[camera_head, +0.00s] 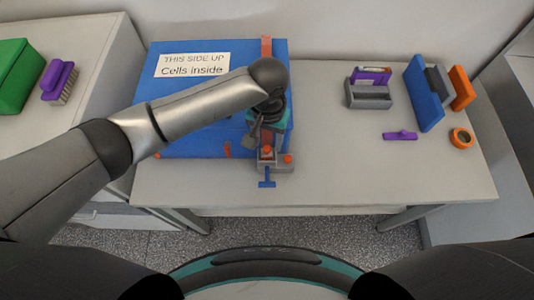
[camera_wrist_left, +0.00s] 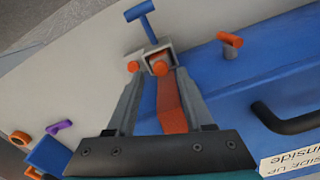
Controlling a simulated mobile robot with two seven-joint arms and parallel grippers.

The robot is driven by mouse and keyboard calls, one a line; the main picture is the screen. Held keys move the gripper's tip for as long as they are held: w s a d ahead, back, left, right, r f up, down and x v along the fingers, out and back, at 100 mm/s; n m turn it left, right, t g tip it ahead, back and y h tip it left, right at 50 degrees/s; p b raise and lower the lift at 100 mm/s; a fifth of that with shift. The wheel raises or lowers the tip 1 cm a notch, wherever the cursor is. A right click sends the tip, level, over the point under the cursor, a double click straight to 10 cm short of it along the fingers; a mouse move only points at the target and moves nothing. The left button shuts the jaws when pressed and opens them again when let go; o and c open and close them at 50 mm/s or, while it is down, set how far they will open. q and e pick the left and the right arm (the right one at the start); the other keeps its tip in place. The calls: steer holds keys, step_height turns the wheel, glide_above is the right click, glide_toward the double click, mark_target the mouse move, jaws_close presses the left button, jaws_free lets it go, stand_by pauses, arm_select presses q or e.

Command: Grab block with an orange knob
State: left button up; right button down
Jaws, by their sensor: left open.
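A small grey block with orange knobs (camera_head: 275,167) sits at the front of the table, against the front of the blue box. One knob (camera_head: 267,153) stands on its left part and another (camera_head: 288,159) on its right part. My left gripper (camera_head: 262,138) is open just behind and above the block. In the left wrist view, the grey block (camera_wrist_left: 167,48) lies just beyond the fingertips of the gripper (camera_wrist_left: 160,84). One knob (camera_wrist_left: 160,68) is between the finger lines, and the other (camera_wrist_left: 133,66) is by the left fingertip. My right gripper is not in view.
A blue box (camera_head: 190,145) with a label stands behind, crossed by an orange strap (camera_wrist_left: 170,105) running between my fingers. A blue T-handle (camera_head: 267,182) projects in front of the block. A grey holder (camera_head: 368,97), purple piece (camera_head: 400,135) and orange ring (camera_head: 461,138) lie at right.

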mark_target(267, 148)
arm_select(q)
steer(key=shift+w+f+b, duration=0.1)
steer(key=shift+f+b, duration=0.2)
steer(key=shift+f, duration=1.7)
jaws_close()
